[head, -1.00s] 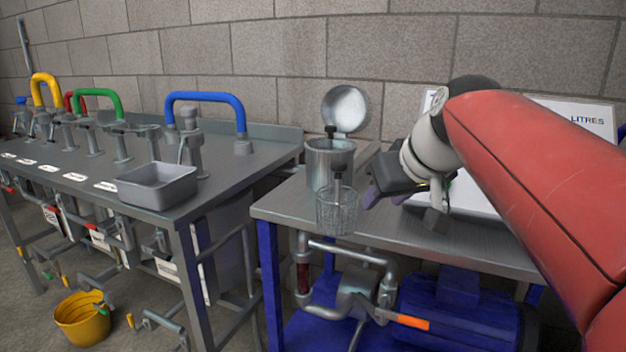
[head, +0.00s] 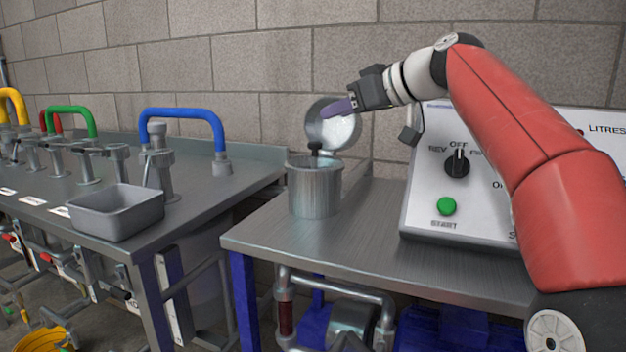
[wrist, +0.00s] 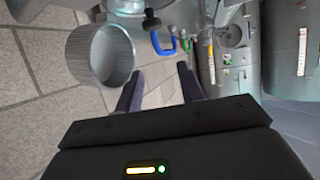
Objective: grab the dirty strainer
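A metal canister (head: 315,192) stands on the right bench with its round lid (head: 333,130) tilted open behind it. A black knob (head: 314,148) on a stem rises from the canister's mouth and looks like a strainer handle; the mesh below it is hidden by the wall. My gripper (head: 342,109) is above and behind the canister, its purple fingers overlapping the lid's upper edge in the head view. In the wrist view my gripper (wrist: 159,71) has its fingers apart with nothing between them. A black knob (wrist: 151,22) shows beyond the fingertips. No mesh basket is visible now.
A control box (head: 470,200) with a dial and green button stands right of the canister. A grey tray (head: 116,212) sits on the left bench, near a blue curved pipe (head: 186,112). The bench top (head: 330,245) before the canister is bare. A brick wall stands behind.

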